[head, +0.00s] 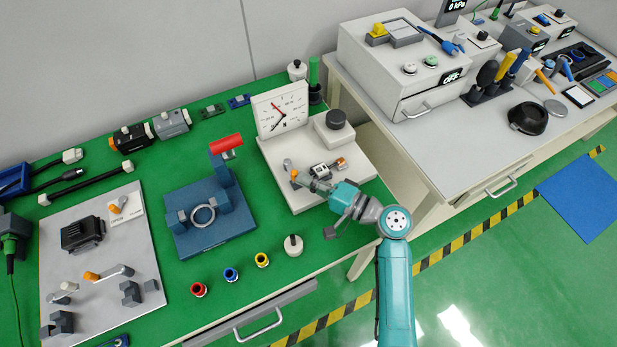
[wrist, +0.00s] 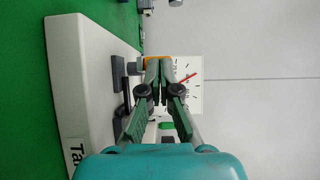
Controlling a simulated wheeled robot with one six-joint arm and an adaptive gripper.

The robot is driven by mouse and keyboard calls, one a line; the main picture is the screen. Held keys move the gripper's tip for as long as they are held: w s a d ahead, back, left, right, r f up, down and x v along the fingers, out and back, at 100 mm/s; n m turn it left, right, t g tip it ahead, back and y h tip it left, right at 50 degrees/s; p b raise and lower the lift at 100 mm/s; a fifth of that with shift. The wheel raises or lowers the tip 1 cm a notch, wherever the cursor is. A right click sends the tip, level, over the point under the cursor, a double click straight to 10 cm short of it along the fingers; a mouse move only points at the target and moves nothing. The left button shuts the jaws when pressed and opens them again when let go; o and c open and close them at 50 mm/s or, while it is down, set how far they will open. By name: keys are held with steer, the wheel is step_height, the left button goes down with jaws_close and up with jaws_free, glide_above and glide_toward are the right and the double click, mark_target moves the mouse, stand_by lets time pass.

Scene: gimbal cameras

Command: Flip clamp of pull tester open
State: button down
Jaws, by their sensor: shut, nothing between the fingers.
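The pull tester is a white base (head: 365,170) with an upright dial gauge (head: 281,108) at its back. The gauge also shows in the wrist view (wrist: 190,97). A small grey lever with an orange tip (head: 294,175) stands at the left of the base. A small clamp block (head: 320,170) with another orange end (head: 341,162) sits to its right. My gripper (head: 303,179) is low over the base, its fingertips close to the left orange tip. In the wrist view the fingers (wrist: 166,62) are together, with orange (wrist: 154,61) right behind them. I cannot tell whether they touch it.
A blue press with a red handle (head: 226,143) stands left of the tester. A black knob (head: 336,118) sits on the tester's back right.

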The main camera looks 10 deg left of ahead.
steer(key=shift+s+a, duration=0.8)
steer(key=shift+a, duration=0.3)
steer(key=shift+s+a, duration=0.3)
steer(key=shift+a, duration=0.75)
